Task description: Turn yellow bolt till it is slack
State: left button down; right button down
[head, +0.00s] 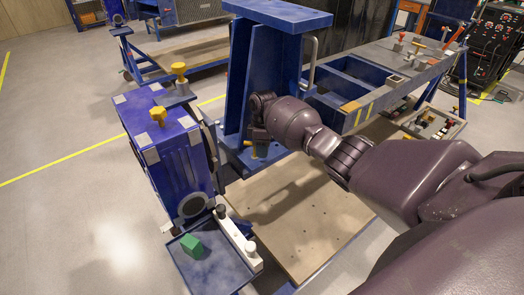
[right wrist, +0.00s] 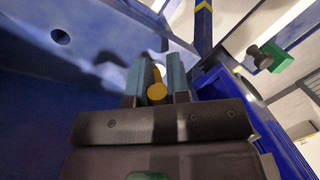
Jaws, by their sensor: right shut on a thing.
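The yellow bolt (head: 254,153) sits low at the foot of the blue upright column (head: 262,85) in the head view. In the right wrist view its round yellow head (right wrist: 157,92) lies between the two finger pads. My right gripper (head: 254,138) reaches down to the column's foot and is shut on the bolt. The two fingers (right wrist: 158,78) stand on either side of the bolt in the wrist view. The bolt's shank is mostly hidden, so I cannot tell how tight it is. My left gripper is not in view.
A blue tray (head: 215,275) holds a green block (head: 192,246). A wooden board (head: 300,215) lies below, and a blue bench (head: 400,65) stands at right. Floor at far left is clear.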

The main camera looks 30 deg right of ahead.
jog(key=shift+w+r+n+h, duration=0.15)
jog(key=shift+w+n, duration=0.15)
jog(key=shift+n, duration=0.75)
jog(key=shift+w+r+n+h, duration=0.15)
jog(key=shift+w+n, duration=0.1)
jog(key=shift+n, duration=0.8)
jog(key=shift+f, duration=0.1)
jog(key=c, duration=1.1)
grip_release()
jog(key=shift+a, duration=0.1)
jog(key=shift+f, duration=0.1)
